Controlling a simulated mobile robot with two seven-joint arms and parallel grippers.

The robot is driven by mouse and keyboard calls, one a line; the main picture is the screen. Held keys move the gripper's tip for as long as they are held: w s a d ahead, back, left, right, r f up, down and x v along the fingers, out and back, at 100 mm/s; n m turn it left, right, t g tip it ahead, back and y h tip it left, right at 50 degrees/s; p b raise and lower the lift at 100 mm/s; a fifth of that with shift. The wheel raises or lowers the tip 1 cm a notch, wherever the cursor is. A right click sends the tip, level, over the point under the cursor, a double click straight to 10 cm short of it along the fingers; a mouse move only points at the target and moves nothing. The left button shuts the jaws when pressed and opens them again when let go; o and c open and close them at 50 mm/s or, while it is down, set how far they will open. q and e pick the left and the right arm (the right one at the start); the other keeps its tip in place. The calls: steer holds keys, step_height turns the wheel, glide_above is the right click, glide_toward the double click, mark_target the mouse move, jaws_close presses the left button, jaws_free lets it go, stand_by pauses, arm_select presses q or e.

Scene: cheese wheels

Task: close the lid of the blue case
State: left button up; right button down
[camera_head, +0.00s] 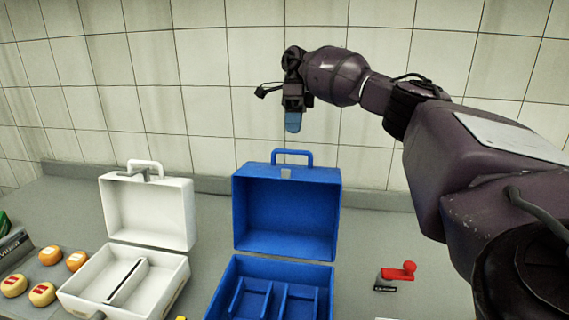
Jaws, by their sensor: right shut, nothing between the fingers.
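The blue case (232,262) stands open on the grey counter, with its lid (286,213) raised upright at the back and a handle on the lid's top edge. Its lower part holds blue dividers and is cut off by the bottom of the view. My right gripper (293,122) is shut and empty, pointing down above the lid's handle and apart from it. My right arm reaches in from the right. My left gripper is not in view.
A white case (180,262) stands open left of the blue one. Several orange and yellow cheese wheels (50,255) lie at the far left. A red lever-like piece (400,271) is on the counter at the right. A tiled wall (200,80) rises behind.

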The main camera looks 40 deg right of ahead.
steer(key=x, duration=0.9)
steer(key=shift+s+a+r+p, duration=0.3)
steer(key=shift+s+a, duration=0.45)
steer(key=shift+a, duration=0.25)
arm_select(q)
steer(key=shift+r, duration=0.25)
arm_select(e)
steer(key=shift+s+a, duration=0.4)
steer(key=shift+a, duration=0.1)
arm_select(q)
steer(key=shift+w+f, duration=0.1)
arm_select(e)
steer(key=shift+s+a+r, duration=0.1)
